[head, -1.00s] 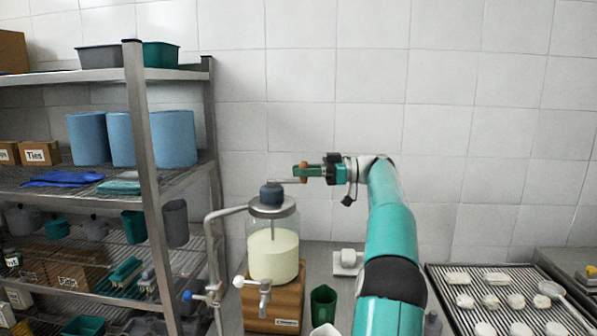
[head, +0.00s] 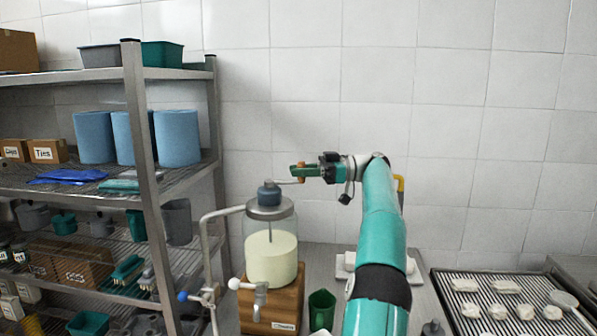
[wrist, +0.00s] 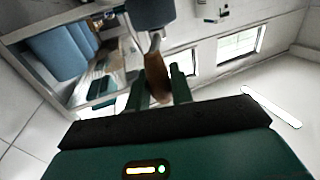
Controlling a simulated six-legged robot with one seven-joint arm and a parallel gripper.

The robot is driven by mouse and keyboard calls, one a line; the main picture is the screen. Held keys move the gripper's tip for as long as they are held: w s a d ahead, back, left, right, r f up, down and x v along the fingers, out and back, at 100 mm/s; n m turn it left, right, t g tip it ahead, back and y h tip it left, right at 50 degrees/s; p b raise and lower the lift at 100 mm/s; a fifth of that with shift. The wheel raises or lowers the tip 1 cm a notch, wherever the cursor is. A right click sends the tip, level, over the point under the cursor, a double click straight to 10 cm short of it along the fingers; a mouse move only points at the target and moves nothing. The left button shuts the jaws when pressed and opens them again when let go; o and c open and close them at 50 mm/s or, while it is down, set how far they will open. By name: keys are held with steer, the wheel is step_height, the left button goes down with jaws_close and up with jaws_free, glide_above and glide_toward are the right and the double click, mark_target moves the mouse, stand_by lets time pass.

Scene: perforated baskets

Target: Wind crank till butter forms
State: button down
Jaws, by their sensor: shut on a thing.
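A glass churn jar (head: 270,250) of pale cream stands on a wooden base (head: 277,308), with a grey metal lid and a dark blue gear housing (head: 269,194) on top. The crank arm (head: 287,182) reaches right from the housing to a brown wooden handle (wrist: 156,76). My gripper (head: 303,172) is at the handle, right of and slightly above the housing. In the wrist view its green fingers (wrist: 161,85) are on either side of the handle, shut on it. The fingers hide part of the handle in the head view. The contents look smooth and pale; I cannot make out lumps.
A metal rack (head: 146,180) with blue rolls, bins and boxes stands at the left. A green cup (head: 321,308) is right of the churn base. A slatted tray (head: 470,318) with white pieces lies at the right. A tiled wall (head: 450,130) is behind.

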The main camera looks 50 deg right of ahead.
steer(key=shift+a+r, duration=0.1)
steer(key=shift+r, duration=0.1)
steer(key=c, duration=1.3)
jaws_free()
steer(key=shift+s, duration=0.1)
steer(key=shift+o, duration=0.2)
steer(key=shift+f, duration=0.1)
